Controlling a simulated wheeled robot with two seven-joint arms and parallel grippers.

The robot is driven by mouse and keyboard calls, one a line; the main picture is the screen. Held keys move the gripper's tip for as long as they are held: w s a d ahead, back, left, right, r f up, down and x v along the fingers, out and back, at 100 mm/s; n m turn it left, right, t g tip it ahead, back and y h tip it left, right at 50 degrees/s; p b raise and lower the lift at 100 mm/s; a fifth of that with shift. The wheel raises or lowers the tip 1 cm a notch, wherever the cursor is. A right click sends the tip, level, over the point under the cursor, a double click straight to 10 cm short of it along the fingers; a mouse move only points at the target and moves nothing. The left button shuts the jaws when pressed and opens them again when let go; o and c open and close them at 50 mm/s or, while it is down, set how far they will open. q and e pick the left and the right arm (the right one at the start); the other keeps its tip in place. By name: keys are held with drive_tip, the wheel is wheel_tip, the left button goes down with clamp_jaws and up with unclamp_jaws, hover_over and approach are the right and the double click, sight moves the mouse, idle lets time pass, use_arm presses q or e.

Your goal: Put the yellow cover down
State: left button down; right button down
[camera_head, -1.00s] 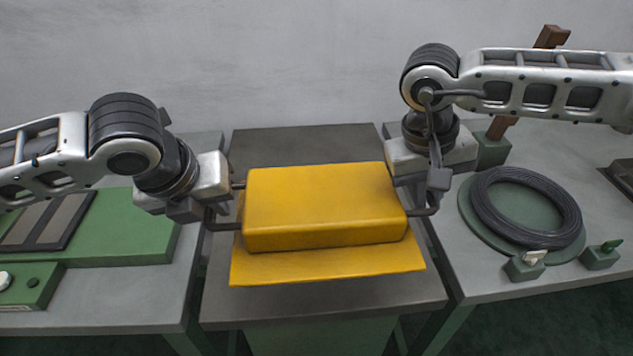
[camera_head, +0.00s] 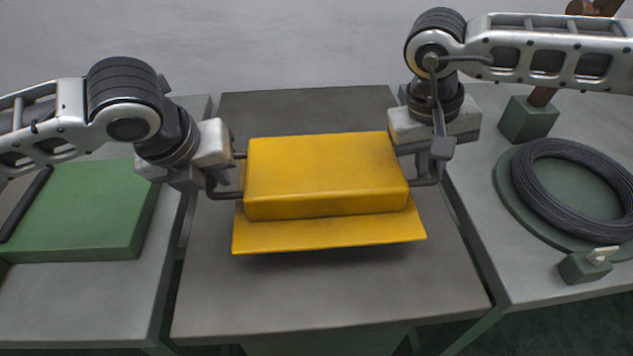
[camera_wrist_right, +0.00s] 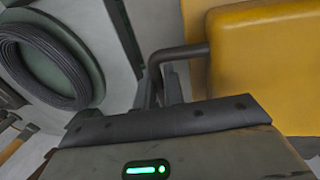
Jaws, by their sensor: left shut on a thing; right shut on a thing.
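The yellow cover (camera_head: 325,172) is a box-like shell with a flat front flange. It is held level between my two grippers, above the grey middle table (camera_head: 330,290), with a shadow under its front edge. My left gripper (camera_head: 238,176) is shut on its left side. My right gripper (camera_head: 413,168) is shut on its right side. In the right wrist view the cover (camera_wrist_right: 262,65) fills the upper right, beside a dark bent finger (camera_wrist_right: 178,58); the grip contact itself is not clear there.
The grey table is bare in front of and behind the cover. To the left is a table with a green block (camera_head: 88,210). To the right, another table holds a coil of dark wire (camera_head: 530,190) on a green disc, a green block (camera_head: 528,120) and a small switch box (camera_head: 588,265).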

sight(421, 208)
use_arm(q)
drive_tip(key=shift+a+f, duration=0.15)
drive_tip(key=shift+f, duration=0.45)
use_arm(e)
drive_tip(key=shift+d+f, duration=0.15)
drive_tip(key=shift+f, duration=0.5)
use_arm(q)
drive_tip(key=shift+f+b, duration=0.15)
drive_tip(key=shift+b, duration=0.2)
use_arm(e)
drive_tip(key=shift+f, duration=0.15)
